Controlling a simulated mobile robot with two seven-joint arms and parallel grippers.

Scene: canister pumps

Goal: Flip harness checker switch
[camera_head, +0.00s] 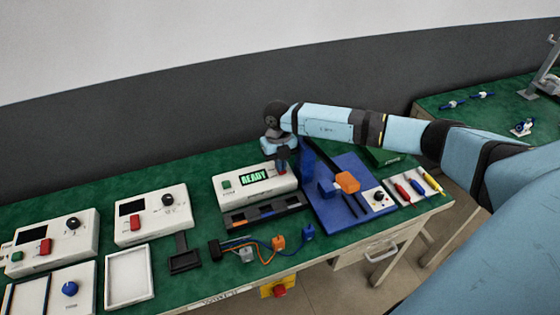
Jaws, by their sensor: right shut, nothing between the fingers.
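The white checker box (236,198) stands on the green table near the middle. Its dark screen (255,177) reads READY in green, with a small green button (227,184) to the left of it. My right arm reaches in from the right, and my right gripper (283,169) points down at the right end of this box. The gripper is shut and empty. A small patch of red shows by the fingertips; the gripper covers most of that spot, so I cannot tell the switch's position or whether they touch. My left gripper is out of view.
A wire harness (262,248) with coloured connectors lies in front. A blue board (335,205) and a tray of screwdrivers (412,187) are at right. Two white boxes with red switches, one here (150,207), and an empty white tray (129,276) are at left.

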